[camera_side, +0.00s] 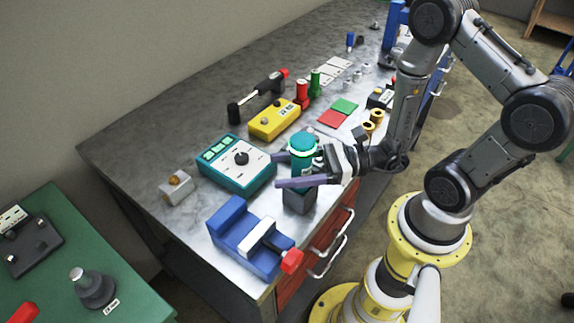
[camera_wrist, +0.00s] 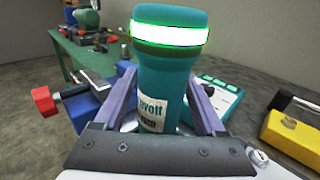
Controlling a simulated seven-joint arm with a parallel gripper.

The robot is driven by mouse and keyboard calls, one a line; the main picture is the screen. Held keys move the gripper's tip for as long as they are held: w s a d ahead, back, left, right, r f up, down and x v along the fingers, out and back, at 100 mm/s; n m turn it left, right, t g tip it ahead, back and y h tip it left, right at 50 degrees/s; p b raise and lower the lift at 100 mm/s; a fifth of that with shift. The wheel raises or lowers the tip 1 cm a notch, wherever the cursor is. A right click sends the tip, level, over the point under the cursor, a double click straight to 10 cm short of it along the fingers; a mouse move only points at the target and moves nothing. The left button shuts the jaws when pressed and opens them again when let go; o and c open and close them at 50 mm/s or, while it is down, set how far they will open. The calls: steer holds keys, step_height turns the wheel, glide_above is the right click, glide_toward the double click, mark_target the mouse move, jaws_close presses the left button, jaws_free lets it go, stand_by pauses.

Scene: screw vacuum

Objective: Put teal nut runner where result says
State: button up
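The teal nut runner (camera_side: 303,143) stands upright above a dark grey block-shaped holder (camera_side: 299,201) near the bench's front edge. A bright white-green ring glows near its top. In the wrist view the nut runner (camera_wrist: 165,70) fills the middle, with a partly readable white label. My gripper (camera_side: 276,170) reaches in from the right, one finger on each side of the nut runner; small gaps seem to show beside its body. The wrist view hides its lower end. A red pad (camera_side: 333,118) and a green pad (camera_side: 345,106) lie flat behind it, both bare.
A teal tester box (camera_side: 237,164) with a dial and green panels stands left of the nut runner. A blue vise (camera_side: 250,238) with a red knob is in front. A yellow box (camera_side: 274,119), red and green bottles and brass cylinders stand farther back. A green table (camera_side: 60,275) is at lower left.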

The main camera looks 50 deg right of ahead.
steer(key=shift+r, duration=0.1)
steer(key=shift+r+v, duration=0.2)
steer(key=shift+v, duration=1.05)
steer(key=shift+r+v, duration=0.2)
steer(key=shift+v, duration=1)
steer(key=shift+r+v, duration=0.2)
steer(key=shift+v, duration=1.05)
